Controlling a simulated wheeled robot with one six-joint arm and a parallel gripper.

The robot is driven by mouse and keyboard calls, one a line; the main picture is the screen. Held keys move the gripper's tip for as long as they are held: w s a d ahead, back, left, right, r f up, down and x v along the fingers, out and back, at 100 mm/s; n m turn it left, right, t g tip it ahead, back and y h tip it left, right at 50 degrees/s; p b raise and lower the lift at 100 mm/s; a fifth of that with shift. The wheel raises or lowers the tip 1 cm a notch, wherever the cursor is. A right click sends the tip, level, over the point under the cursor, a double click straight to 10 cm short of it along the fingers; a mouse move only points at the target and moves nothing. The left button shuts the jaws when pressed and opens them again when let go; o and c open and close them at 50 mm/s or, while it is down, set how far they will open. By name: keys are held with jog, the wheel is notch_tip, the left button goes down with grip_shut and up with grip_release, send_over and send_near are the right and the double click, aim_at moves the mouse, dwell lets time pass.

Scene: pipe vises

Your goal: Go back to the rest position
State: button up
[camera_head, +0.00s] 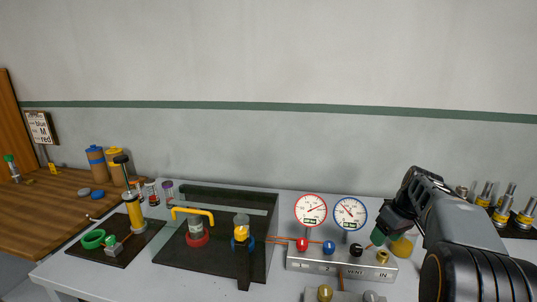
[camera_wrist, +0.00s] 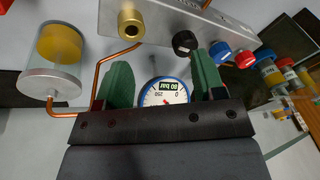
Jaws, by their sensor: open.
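A blue-rimmed gauge (camera_wrist: 165,93) shows in the gap, beyond the fingers. In the head view this gauge (camera_head: 350,213) stands upright behind the block, beside a red-rimmed gauge (camera_head: 310,209). A black knob (camera_wrist: 185,42) is close to one finger in the wrist view; whether they touch I cannot tell.
A clear cylinder with yellow contents (camera_wrist: 55,55) and a copper pipe are close to the fingers. A black tray (camera_head: 215,262) with two fittings and a yellow pipe lies left. Several metal cylinders (camera_head: 503,215) stand at right.

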jog(key=s+a+r+m+t+h+p, duration=0.1)
jog(key=s+a+m+p, duration=0.3)
jog(key=s+a, duration=1.3)
jog(key=shift+s+t+h+p, duration=0.5)
jog(key=shift+s+h+p, duration=0.3)
jog(key=shift+s+p, duration=0.3)
jog(key=shift+s+d+r+m, duration=0.1)
jog(key=shift+m, duration=0.2)
